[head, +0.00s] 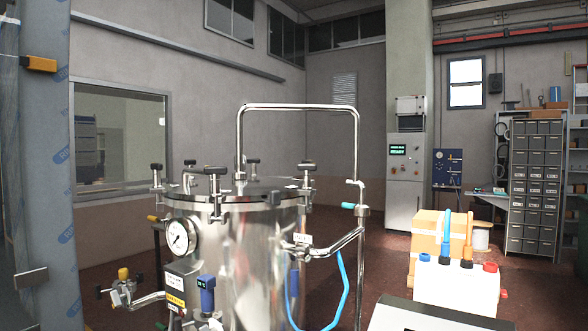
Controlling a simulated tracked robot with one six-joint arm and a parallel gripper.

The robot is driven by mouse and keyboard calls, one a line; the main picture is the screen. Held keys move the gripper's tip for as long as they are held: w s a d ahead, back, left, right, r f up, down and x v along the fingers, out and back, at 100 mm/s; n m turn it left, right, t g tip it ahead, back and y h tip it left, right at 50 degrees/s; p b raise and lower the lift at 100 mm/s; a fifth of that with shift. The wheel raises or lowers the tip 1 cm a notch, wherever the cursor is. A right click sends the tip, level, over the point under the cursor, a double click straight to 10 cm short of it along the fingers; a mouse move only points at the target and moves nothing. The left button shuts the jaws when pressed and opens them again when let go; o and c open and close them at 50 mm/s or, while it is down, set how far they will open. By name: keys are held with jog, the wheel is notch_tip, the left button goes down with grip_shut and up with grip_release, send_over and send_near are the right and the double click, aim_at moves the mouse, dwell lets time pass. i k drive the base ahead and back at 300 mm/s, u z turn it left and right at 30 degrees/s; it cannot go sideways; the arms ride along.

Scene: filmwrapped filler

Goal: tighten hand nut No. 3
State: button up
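A shiny steel pressure vessel (238,255) stands in the middle of the head view. Several hand nuts with black cross handles ring its lid, including one at the front (215,172), one at the left edge (157,168) and one at the right (307,167). I cannot read a number on any of them, so I cannot tell which is No. 3. How tight each one is does not show. The far side of the lid is partly hidden. My gripper is not in view.
A pressure gauge (178,238), a steel pipe loop (297,107) and a blue hose (345,290) are on or beside the vessel. A film-wrapped post (45,170) stands close at left. A white container (457,285) stands at right. Open floor (385,250) lies behind.

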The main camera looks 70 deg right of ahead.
aim_at(306, 168)
jog(key=k, duration=1.65)
jog(key=z, duration=1)
jog(key=i, duration=1)
jog(key=z, duration=0.05)
